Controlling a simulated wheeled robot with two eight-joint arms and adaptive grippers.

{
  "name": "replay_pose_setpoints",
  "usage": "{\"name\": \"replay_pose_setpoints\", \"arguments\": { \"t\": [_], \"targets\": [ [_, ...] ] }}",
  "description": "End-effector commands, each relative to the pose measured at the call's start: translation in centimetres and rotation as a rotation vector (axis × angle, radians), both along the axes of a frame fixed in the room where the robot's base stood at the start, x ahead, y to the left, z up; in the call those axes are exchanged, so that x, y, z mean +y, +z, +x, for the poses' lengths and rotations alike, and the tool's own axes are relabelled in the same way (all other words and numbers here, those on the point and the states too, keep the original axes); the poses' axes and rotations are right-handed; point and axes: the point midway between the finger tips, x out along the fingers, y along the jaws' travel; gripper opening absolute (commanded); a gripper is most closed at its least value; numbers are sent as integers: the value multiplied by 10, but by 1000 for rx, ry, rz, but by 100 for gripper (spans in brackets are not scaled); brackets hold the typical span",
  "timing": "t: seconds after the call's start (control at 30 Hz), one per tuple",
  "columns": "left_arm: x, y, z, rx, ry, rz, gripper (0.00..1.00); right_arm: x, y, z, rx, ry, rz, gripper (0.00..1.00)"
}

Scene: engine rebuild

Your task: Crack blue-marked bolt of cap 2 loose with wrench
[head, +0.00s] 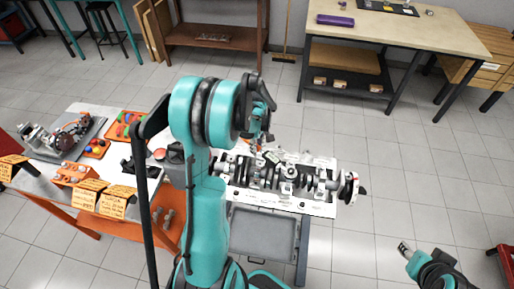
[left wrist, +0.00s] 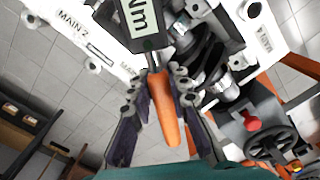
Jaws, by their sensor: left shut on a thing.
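The wrench (left wrist: 168,112) has an orange handle and a dark box marked "Nm". In the left wrist view my left gripper (left wrist: 158,88) is shut on its handle, a finger on each side. The far end of the wrench is out of that view. In the head view my left gripper (head: 258,138) is over the back edge of the engine block (head: 325,205), partly hidden by my arm. The white block bears a crankshaft (head: 270,178) and caps. The label "MAIN 2" (left wrist: 73,22) shows in the left wrist view. I cannot make out a blue-marked bolt. My right gripper (head: 405,248) is low at right, away from the block.
An orange-framed table (head: 50,185) at left holds orange bins (head: 75,173), tags and a grey tray with parts (head: 85,135). A grey tray (head: 262,232) is in front of the block. A workbench (head: 420,30) stands at the back right. The floor right of the block is clear.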

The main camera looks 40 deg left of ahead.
Motion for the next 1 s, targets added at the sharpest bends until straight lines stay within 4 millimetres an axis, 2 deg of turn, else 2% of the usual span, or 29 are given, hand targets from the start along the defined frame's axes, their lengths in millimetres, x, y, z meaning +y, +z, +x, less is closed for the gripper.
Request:
{"name": "replay_pose_setpoints", "arguments": {
  "t": [1.0],
  "targets": [
    [0, -12, 0, 0, 0, 0, 0, 0, -11, 0, 0, 0, 0, 40]
  ]
}}
